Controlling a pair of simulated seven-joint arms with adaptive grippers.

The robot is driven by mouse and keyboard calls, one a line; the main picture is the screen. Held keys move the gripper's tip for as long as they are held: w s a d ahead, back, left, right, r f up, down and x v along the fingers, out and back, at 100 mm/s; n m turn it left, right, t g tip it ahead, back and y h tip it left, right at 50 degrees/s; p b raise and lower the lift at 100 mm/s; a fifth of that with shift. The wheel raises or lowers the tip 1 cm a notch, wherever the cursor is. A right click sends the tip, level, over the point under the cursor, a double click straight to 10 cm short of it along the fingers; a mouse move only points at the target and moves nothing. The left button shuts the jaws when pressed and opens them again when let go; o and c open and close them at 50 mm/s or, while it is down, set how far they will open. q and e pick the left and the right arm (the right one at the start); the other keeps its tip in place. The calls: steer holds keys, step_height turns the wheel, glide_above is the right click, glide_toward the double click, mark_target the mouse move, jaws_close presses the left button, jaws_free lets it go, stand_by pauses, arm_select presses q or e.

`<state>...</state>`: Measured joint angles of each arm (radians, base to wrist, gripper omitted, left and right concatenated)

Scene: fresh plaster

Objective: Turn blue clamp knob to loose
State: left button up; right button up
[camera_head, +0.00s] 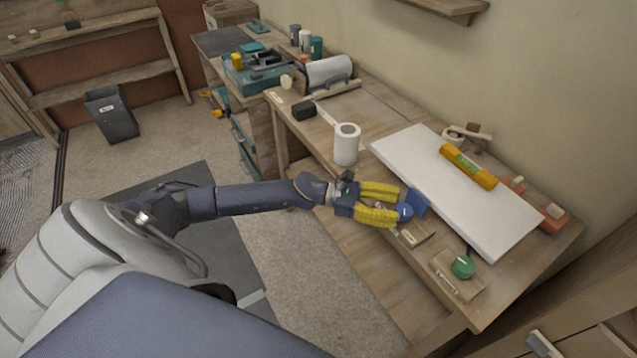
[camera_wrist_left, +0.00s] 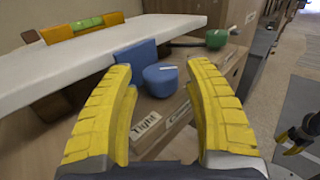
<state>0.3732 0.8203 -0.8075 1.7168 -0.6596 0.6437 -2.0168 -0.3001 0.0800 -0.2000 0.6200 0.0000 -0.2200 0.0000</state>
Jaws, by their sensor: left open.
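The blue clamp knob (camera_head: 404,212) is a round blue cap with a white mark on top, at the front edge of the workbench. A blue block (camera_head: 419,203) stands right behind it. In the left wrist view the knob (camera_wrist_left: 161,82) sits between my yellow fingertips, toward the far end of the gap. A "Tight" label (camera_wrist_left: 146,126) shows on the near side. My left gripper (camera_head: 398,206) is open, its fingers on either side of the knob; I cannot tell whether they touch it. In the left wrist view, a dark, yellow-tipped shape (camera_wrist_left: 297,137) at the right edge looks like my right gripper.
A green knob (camera_head: 463,267) on a wooden plate stands to the right. A white board (camera_head: 480,215) with a yellow level (camera_head: 467,166) lies behind. The floor before the bench (camera_head: 310,270) is clear.

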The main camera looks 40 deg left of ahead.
arm_select(q)
steer(key=v, duration=1.4)
steer(key=w+a+f+n+t+y, duration=0.3)
steer(key=w+a+f+n+y, duration=0.1)
steer(key=n, duration=0.5)
steer(key=w+a+f+n+t+y, duration=0.3)
steer(key=w+a+f+n+y, duration=0.1)
steer(key=a+f+n, duration=0.4)
steer(key=shift+w+a+n, duration=0.85)
steer(key=shift+n, duration=0.35)
steer(key=shift+f, duration=0.1)
